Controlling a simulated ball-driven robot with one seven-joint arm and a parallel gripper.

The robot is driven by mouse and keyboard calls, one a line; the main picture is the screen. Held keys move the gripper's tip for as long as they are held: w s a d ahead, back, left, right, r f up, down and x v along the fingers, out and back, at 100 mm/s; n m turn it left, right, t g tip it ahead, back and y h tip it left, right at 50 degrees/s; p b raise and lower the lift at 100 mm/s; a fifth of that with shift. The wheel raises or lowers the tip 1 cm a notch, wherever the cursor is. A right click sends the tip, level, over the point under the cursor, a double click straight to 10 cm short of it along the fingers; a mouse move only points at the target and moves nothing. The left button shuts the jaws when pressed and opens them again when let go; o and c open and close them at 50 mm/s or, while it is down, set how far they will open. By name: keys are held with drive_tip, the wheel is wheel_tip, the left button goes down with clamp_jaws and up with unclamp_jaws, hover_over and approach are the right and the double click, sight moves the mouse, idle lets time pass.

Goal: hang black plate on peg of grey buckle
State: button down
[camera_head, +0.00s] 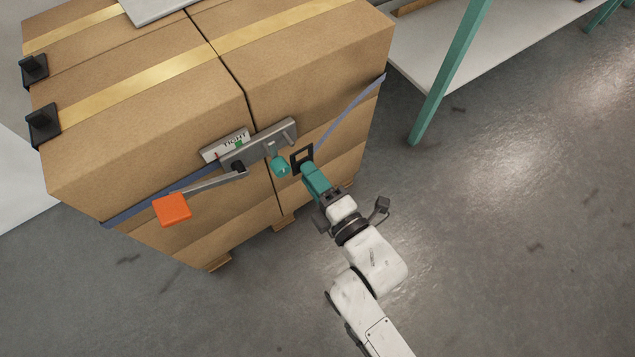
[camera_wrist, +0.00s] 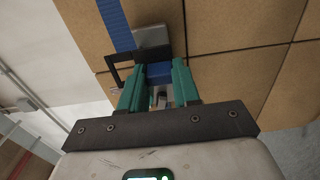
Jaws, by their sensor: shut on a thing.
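The black plate (camera_head: 294,157), a square frame with an opening, is at the tips of my gripper (camera_head: 306,168) in front of the carton's face. My gripper is shut on it. The grey buckle (camera_head: 262,144) lies slanted across the carton, up and left of the plate. Its peg cannot be told clearly. The plate looks beside the buckle, apart from it. In the wrist view, part of a black frame (camera_wrist: 112,71) shows left of my teal fingers. A blue piece lies between them (camera_wrist: 159,72), with a grey block (camera_wrist: 151,37) beyond.
A blue strap (camera_head: 350,112) runs from the plate to the carton's upper right edge. A lever with an orange pad (camera_head: 172,209) extends left from the buckle. The cartons (camera_head: 310,60) are close ahead; the floor at right is clear.

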drive_tip(key=shift+f+b+x, duration=0.2)
drive_tip(key=shift+b+x, duration=0.35)
drive_tip(key=shift+x, duration=0.5)
drive_tip(key=shift+f+b+x, duration=0.25)
drive_tip(key=shift+b+x, duration=0.35)
drive_tip(key=shift+x, duration=0.4)
drive_tip(key=shift+f+b+x, duration=0.2)
drive_tip(key=shift+b+x, duration=0.35)
drive_tip(key=shift+x, duration=0.5)
drive_tip(key=c, duration=0.7)
unclamp_jaws()
drive_tip(key=shift+c, duration=0.2)
drive_tip(key=p+v, duration=0.2)
drive_tip(key=v, duration=0.8)
drive_tip(key=shift+s+d+p, duration=0.25)
drive_tip(key=shift+s+p, duration=0.05)
